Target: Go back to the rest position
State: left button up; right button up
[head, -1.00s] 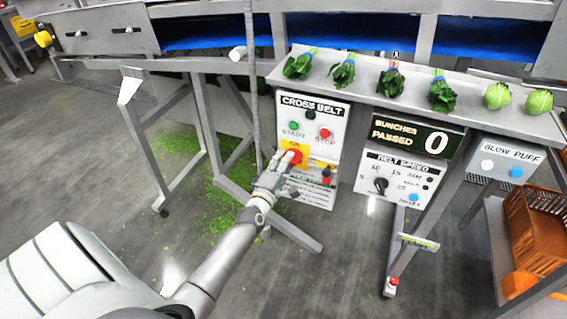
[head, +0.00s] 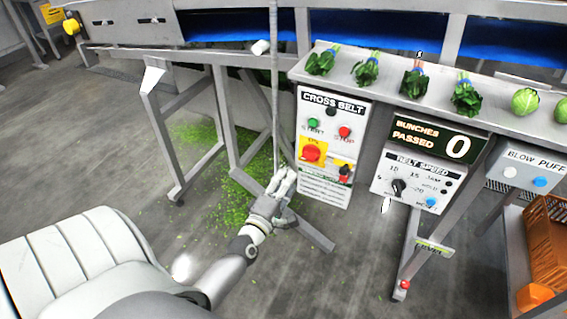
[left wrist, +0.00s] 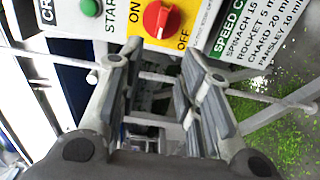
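My left gripper (head: 284,177) is in front of the cross belt panel (head: 333,183), below and left of its red rotary knob (head: 312,152) on a yellow plate. My right gripper is not in view.
A grey shelf (head: 440,108) holds several green bunches and round heads. A thin grey pole (head: 274,90) rises close by my left gripper. Belt speed (head: 413,182) and blow puff (head: 519,170) boxes are to the right. Green scraps (head: 235,200) litter the floor.

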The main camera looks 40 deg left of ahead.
pick_arm(q)
jog(key=shift+s+d, duration=0.1)
jog(key=shift+s, duration=0.35)
jog(key=shift+f, duration=0.1)
